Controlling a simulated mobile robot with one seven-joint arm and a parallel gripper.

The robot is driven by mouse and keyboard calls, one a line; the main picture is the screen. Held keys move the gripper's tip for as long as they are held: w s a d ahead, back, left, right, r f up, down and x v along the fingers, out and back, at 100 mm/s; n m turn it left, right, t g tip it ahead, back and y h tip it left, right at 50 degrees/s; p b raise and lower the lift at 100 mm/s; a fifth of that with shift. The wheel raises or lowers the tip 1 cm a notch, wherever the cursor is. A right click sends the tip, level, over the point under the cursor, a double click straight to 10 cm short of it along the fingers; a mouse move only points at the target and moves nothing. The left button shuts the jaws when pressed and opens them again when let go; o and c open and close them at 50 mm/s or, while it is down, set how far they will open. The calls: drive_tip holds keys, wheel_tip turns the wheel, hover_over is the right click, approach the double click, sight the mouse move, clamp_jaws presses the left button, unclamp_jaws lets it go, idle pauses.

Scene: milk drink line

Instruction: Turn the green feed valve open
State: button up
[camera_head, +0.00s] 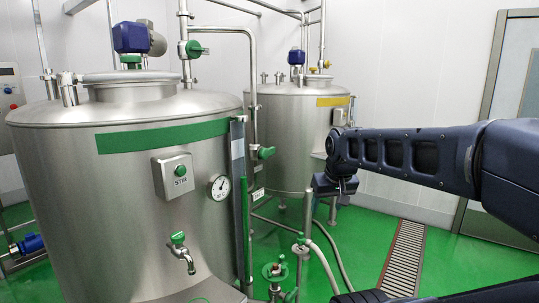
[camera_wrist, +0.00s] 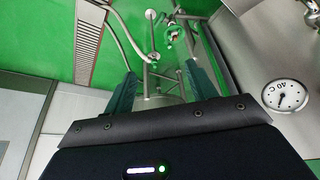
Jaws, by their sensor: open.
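Several green-handled valves show in the head view, and I cannot tell from any readable label which is the feed valve. One green valve (camera_head: 265,152) sits on the vertical pipe between the two tanks. Another green valve (camera_head: 193,50) is higher on the pipework, and a low green valve (camera_head: 275,270) stands near the floor. A low green fitting also shows beyond the fingers in the wrist view (camera_wrist: 172,36). My gripper (camera_head: 335,185) hangs to the right of the near tank, apart from the valves. In the wrist view its fingers (camera_wrist: 162,85) are spread and empty.
The near steel tank (camera_head: 120,220) carries a STIR box (camera_head: 173,176), a dial gauge (camera_head: 220,188) and a green-handled tap (camera_head: 181,250). A yellow-banded tank (camera_head: 290,125) stands behind. Hoses (camera_head: 325,260) run low beside a floor drain (camera_head: 403,260). Green floor at right is mostly clear.

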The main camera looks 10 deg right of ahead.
drive_tip(key=w+d+r+n+t+h, duration=0.1)
drive_tip(key=w+r+n+t, duration=0.15)
drive_tip(key=w, duration=0.65)
drive_tip(key=w+d+r+n+t, duration=0.1)
drive_tip(key=w+d+n+t, duration=0.15)
drive_tip(key=w, duration=0.75)
drive_tip(key=n+t+y, duration=0.3)
drive_tip(key=n+t, duration=0.2)
drive_tip(key=n, duration=0.5)
approach(272, 152)
drive_tip(key=s+d+r, duration=0.2)
drive_tip(key=s+d, duration=0.3)
drive_tip(key=s, duration=0.1)
drive_tip(key=w+a+f+n+y, duration=0.1)
drive_tip(key=w+a+n, duration=0.1)
drive_tip(key=w, duration=0.4)
drive_tip(key=w+a+f+n+t+y, duration=0.1)
drive_tip(key=w+a+f+n+y, duration=0.1)
drive_tip(key=w, duration=0.4)
drive_tip(key=w+a+f+n+t+y, duration=0.1)
drive_tip(key=w+a+n+y, duration=0.1)
drive_tip(key=w, duration=0.4)
drive_tip(key=shift+w+a+f+n, duration=0.2)
drive_tip(key=shift+a+f+n, duration=0.15)
drive_tip(key=shift+a+n, duration=0.35)
drive_tip(key=shift+d, duration=0.1)
clamp_jaws()
